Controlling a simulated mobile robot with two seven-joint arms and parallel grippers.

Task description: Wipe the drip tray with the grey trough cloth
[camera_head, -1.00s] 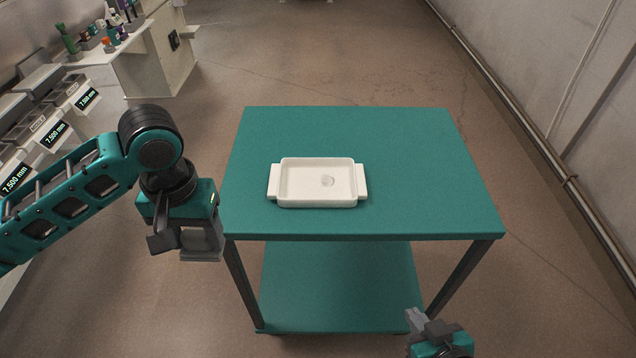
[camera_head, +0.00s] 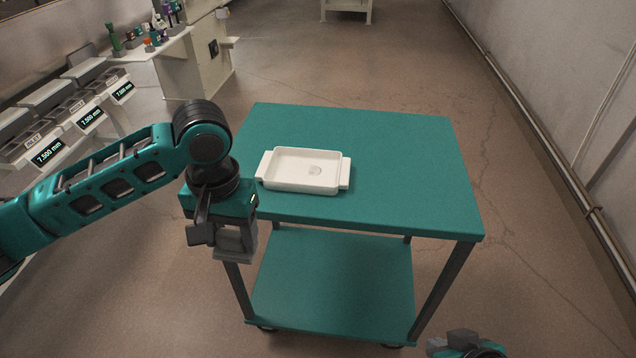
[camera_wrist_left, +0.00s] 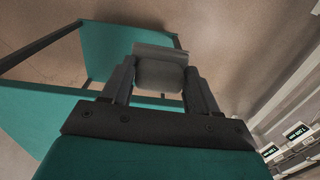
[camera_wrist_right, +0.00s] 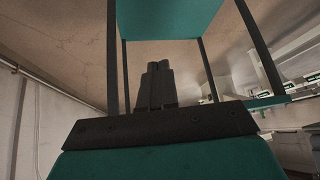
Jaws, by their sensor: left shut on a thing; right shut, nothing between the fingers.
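The white drip tray (camera_head: 300,185) with two side handles sits on the green table (camera_head: 400,160), near its left front part. A small clear puddle (camera_head: 314,170) lies inside the tray. My left gripper (camera_head: 236,250) is shut on the grey cloth (camera_head: 232,238), beside the table's left front corner and lower left of the tray. In the left wrist view the cloth (camera_wrist_left: 160,72) is pinched between the two fingers. My right gripper (camera_head: 462,338) is low at the bottom edge, in front of the table, mostly cut off. In the right wrist view its fingers (camera_wrist_right: 158,85) are together and empty.
The table has a lower shelf (camera_head: 335,290) and dark legs. A bench with troughs and readouts (camera_head: 90,118) stands at the left. A counter with bottles (camera_head: 150,40) is behind it. A wall runs along the right. The table top's right half is clear.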

